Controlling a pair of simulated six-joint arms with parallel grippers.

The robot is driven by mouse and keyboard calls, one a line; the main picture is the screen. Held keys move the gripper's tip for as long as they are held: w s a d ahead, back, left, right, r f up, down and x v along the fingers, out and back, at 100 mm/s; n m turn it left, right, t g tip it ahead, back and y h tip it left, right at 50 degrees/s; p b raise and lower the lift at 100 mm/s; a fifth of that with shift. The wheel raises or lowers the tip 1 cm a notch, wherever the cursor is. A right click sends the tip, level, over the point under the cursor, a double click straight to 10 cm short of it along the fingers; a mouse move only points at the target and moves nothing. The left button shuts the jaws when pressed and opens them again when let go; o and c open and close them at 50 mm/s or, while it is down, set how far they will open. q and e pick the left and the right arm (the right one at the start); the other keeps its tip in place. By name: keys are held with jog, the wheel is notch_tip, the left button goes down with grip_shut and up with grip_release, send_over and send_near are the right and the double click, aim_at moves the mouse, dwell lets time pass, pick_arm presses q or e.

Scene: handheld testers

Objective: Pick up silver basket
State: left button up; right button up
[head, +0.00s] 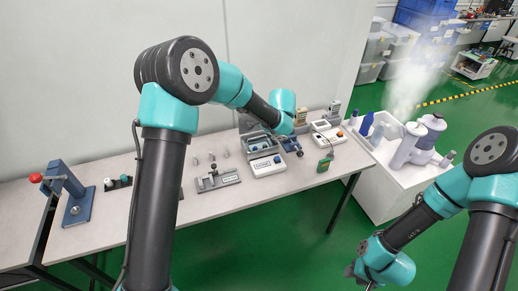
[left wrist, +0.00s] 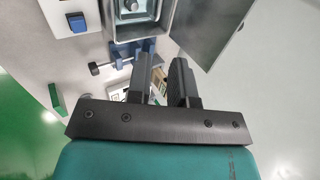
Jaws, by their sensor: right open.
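A silver-grey open box, which looks like the silver basket (head: 247,141), stands at the back of the table in the head view. In the left wrist view a square metal container, probably this basket (left wrist: 113,31), is cut off by the top edge, with a round bolt-like piece inside. My left gripper (left wrist: 162,62) has its two black fingers apart with nothing held between them; the basket lies beyond its fingertips. In the head view the left arm's end covers part of the basket's right side. My right gripper (head: 362,272) is open and empty, low at the right, off the table.
A white boxed tester (head: 267,166), a grey metal fixture (head: 217,181) and a green handheld device (head: 324,164) lie near the basket. A blue press (head: 75,198) stands at the left. A white cart (head: 390,180) with bottles is at the right. The table's front strip is clear.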

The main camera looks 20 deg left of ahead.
pick_arm(q)
jog(key=x, duration=1.1)
jog(key=shift+f, duration=0.2)
send_over(260, 146)
jog(key=shift+s+f, duration=0.15)
jog(key=shift+f, duration=2)
grip_shut()
